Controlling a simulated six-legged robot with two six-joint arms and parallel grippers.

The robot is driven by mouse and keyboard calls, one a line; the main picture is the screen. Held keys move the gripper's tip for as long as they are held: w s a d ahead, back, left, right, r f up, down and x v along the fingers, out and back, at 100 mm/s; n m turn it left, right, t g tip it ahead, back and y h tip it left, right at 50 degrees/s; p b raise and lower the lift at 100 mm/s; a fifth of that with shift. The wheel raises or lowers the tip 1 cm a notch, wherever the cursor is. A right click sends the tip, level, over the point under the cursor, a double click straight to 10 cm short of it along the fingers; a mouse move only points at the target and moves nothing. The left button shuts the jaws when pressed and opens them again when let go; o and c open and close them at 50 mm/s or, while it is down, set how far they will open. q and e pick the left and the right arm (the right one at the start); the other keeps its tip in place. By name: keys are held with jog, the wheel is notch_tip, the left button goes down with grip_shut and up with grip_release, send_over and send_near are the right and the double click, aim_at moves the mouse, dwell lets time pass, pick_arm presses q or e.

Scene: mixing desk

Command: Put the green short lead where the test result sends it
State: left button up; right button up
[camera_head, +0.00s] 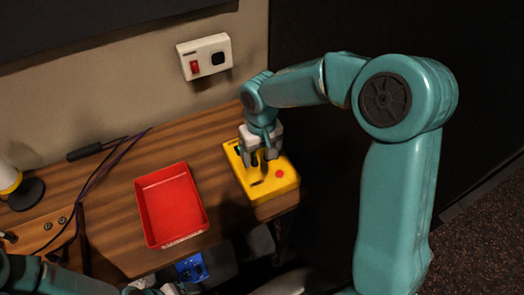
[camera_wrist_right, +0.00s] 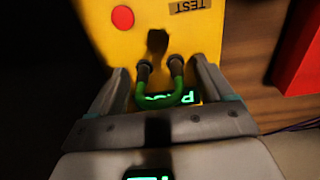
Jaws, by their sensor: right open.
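The yellow tester (camera_head: 262,192) stands at the right end of the wooden desk. It has a red button (camera_head: 280,174) and a TEST label (camera_wrist_right: 189,6). The green short lead (camera_wrist_right: 178,97) is a small loop with two dark plugs, both at the tester's face. Behind the loop is a lit green display (camera_wrist_right: 152,101), partly hidden; a letter like P shows. My right gripper (camera_head: 260,157) is open, with one finger on each side of the lead in the right wrist view (camera_wrist_right: 160,80). My left arm shows at the bottom left; its jaws cannot be made out.
A red tray (camera_head: 149,211) lies on the desk left of the tester, looking empty. A blue object (camera_head: 191,268) is at the front edge. Dark cables (camera_head: 96,178) and a black-handled tool (camera_head: 85,151) lie at the left. A white wall box (camera_head: 205,56) is behind.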

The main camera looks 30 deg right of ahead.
jog(key=c, duration=1.4)
jog(key=shift+r+p, duration=2.1)
jog(key=shift+r, duration=0.9)
